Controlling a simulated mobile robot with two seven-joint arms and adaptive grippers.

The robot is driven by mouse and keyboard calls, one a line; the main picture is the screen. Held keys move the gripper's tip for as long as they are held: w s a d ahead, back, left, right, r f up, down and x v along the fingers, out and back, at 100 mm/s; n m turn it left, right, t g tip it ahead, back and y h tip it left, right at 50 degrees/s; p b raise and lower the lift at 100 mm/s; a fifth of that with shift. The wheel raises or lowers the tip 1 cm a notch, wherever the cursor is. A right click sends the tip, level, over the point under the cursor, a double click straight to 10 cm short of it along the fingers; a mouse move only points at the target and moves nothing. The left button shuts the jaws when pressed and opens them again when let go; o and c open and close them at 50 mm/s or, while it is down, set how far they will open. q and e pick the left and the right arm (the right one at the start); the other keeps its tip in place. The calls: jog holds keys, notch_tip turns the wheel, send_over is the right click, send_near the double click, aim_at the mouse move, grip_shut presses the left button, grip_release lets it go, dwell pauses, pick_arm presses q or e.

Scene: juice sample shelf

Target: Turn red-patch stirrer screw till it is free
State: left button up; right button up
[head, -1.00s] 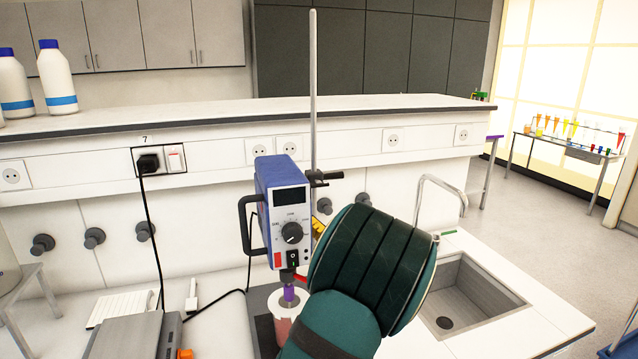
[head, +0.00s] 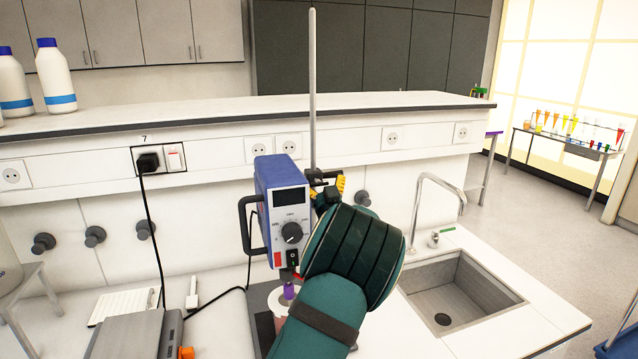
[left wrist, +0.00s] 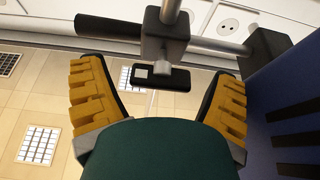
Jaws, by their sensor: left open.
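The blue stirrer motor (head: 279,195) with a red patch (head: 277,260) on its front hangs by the upright metal rod (head: 313,90). A dark clamp (head: 318,178) joins it to the rod. My left gripper (head: 328,192) is open at the clamp, its yellow fingers partly hidden behind my wrist. In the left wrist view, the open left gripper (left wrist: 158,80) has a finger on each side of the dark screw handle (left wrist: 178,79), with visible gaps. The handle sits below the clamp block (left wrist: 165,38). My right gripper is not in view.
A beaker with pink contents (head: 281,325) stands under the motor, partly hidden by my arm. A sink (head: 460,290) with a tap (head: 437,180) is at the right. A grey device (head: 135,337) and a black cable lie at the left. The raised shelf (head: 240,113) runs behind.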

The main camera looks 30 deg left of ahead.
pick_arm(q)
jog(key=shift+c, duration=0.4)
jog(key=c, duration=1.1)
